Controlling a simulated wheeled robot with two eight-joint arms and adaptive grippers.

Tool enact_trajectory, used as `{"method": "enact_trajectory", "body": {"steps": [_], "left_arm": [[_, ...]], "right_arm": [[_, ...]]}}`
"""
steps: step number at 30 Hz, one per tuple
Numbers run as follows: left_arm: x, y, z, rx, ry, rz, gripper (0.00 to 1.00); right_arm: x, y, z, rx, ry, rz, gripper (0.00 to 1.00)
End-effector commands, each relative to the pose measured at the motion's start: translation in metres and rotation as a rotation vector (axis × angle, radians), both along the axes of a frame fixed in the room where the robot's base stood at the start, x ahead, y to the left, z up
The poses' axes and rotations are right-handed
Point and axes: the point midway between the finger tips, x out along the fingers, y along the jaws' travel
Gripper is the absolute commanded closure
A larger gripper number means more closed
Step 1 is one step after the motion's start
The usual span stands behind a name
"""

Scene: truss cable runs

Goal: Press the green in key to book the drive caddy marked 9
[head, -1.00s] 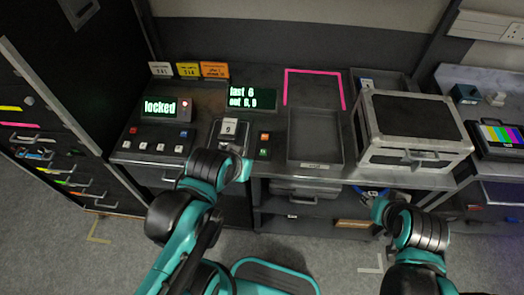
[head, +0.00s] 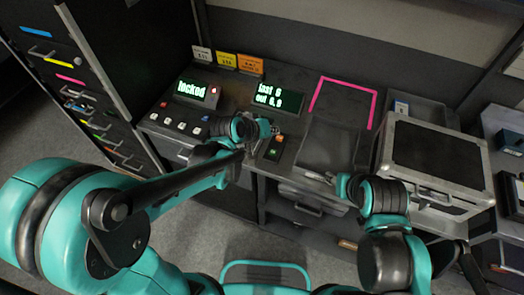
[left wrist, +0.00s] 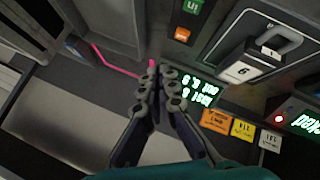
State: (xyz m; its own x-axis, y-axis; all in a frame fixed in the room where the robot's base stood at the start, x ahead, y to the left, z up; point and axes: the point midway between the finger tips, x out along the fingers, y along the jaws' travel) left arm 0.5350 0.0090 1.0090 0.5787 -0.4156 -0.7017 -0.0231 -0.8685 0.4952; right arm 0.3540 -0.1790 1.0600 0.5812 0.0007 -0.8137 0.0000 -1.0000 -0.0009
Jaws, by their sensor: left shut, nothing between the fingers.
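The green key (head: 273,152) sits below an orange key (head: 279,138) on a small dark panel. In the upside-down left wrist view, the green key (left wrist: 193,6) is at the top edge. My left gripper (head: 272,129) is shut and empty, close above this panel. In the left wrist view its fingertips (left wrist: 158,74) point towards the desk, apart from the green key. The drive caddy (left wrist: 240,70), whose 9 reads as 6 upside down, stands in its bay; my left arm hides it in the head view. My right arm is at the right, its fingers unclear.
Yellow, orange and white tags stand behind. An open tray (head: 330,143) lies right of the keys, with a silver-edged case (head: 437,160) beyond.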

Motion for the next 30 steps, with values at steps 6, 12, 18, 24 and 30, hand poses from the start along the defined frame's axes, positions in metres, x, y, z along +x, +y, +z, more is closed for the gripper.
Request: {"method": "enact_trajectory", "body": {"steps": [6, 12, 18, 24, 30], "left_arm": [[0.003, -0.005, -0.003, -0.015, 0.002, -0.001, 1.00], [0.003, -0.005, -0.003, -0.014, 0.002, -0.001, 1.00], [0.003, -0.005, -0.008, -0.014, 0.002, -0.001, 1.00], [0.003, -0.005, -0.027, -0.014, 0.002, -0.001, 1.00], [0.003, -0.005, -0.056, -0.014, 0.002, -0.001, 1.00]], "right_arm": [[0.000, 0.000, 0.000, 0.000, 0.000, 0.000, 0.60], [0.000, 0.000, 0.000, 0.000, 0.000, 0.000, 0.60], [0.000, 0.000, -0.004, 0.000, 0.000, 0.000, 0.60], [0.000, 0.000, -0.020, 0.000, 0.000, 0.000, 0.60], [0.000, 0.000, -0.045, 0.000, 0.000, 0.000, 0.60]]}}
